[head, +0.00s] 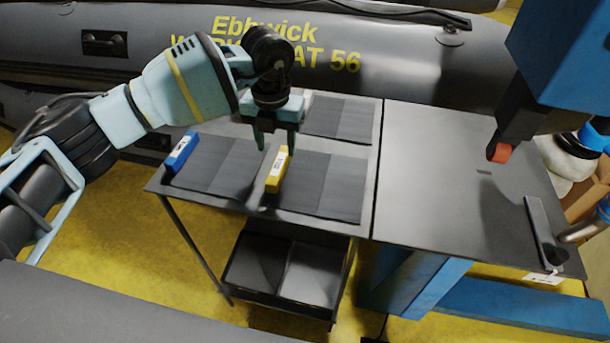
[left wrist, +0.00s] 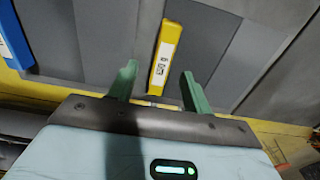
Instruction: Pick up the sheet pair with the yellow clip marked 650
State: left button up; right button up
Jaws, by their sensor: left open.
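A yellow clip (head: 277,170) with a white label lies on the left table, along the left edge of a grey sheet pair (head: 325,186). Its label is too small to read surely. My left gripper (head: 277,146) points down, open and empty, just above the far end of this clip. In the left wrist view the yellow clip (left wrist: 165,55) shows ahead, between the two green fingers (left wrist: 158,72), not gripped. A blue clip (head: 181,152) holds another sheet pair (head: 215,164) to the left. My right gripper is out of view.
A third sheet pair (head: 340,118) lies at the back of the table (head: 374,150), partly behind my gripper. A blue machine with an orange roller (head: 500,152) overhangs the right table (head: 425,170). A divided bin (head: 290,298) sits below. A grey boat (head: 390,75) stands behind.

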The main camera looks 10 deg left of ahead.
aim_at(279, 164)
pick_arm(q)
jog(key=f, duration=0.1)
jog(key=s+f, duration=0.1)
jog(key=f, duration=0.1)
jog(key=shift+d+f, duration=0.2)
jog(key=shift+f, duration=0.6)
jog(key=shift+w, duration=0.1)
grip_shut()
